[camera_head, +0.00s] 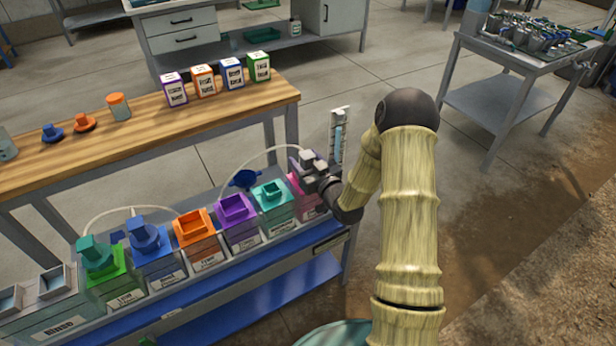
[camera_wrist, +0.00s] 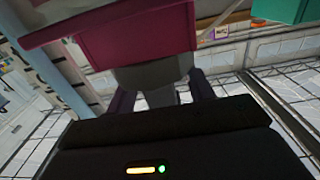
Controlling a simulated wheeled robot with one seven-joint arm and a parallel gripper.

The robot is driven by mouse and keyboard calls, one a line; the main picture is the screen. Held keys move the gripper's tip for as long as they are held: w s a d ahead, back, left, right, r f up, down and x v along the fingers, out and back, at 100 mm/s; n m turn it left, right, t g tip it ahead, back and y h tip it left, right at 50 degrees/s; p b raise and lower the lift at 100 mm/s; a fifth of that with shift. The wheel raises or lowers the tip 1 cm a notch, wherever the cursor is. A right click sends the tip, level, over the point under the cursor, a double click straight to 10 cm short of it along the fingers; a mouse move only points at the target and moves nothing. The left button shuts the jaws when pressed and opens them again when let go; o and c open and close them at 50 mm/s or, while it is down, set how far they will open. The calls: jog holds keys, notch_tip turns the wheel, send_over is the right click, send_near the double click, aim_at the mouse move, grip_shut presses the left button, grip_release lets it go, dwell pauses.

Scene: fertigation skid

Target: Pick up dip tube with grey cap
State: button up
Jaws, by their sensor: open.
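The grey cap of the dip tube (camera_head: 308,158) sits at the top of the pink tank (camera_head: 300,187) at the right end of the tank row. A thin pale hose arcs left from it. My gripper (camera_head: 320,180) is at the cap's near right side and partly covers it and the tank. In the wrist view a grey block, apparently the cap (camera_wrist: 155,73), lies between the two dark fingers of my open gripper (camera_wrist: 160,92), with the magenta tank (camera_wrist: 140,38) beyond. Whether the fingers touch the cap cannot be told. The tube below the cap is hidden.
The teal tank (camera_head: 275,207), purple tank (camera_head: 237,222) and orange tank (camera_head: 197,240) stand close to the left. A clear measuring cylinder (camera_head: 338,138) stands upright just behind my gripper. A wooden bench (camera_head: 150,135) with labelled cartons is behind. Open floor lies right.

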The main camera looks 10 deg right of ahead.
jog(key=shift+w+a, duration=0.2)
jog(key=shift+w, duration=0.4)
jog(key=shift+c, duration=0.4)
grip_shut()
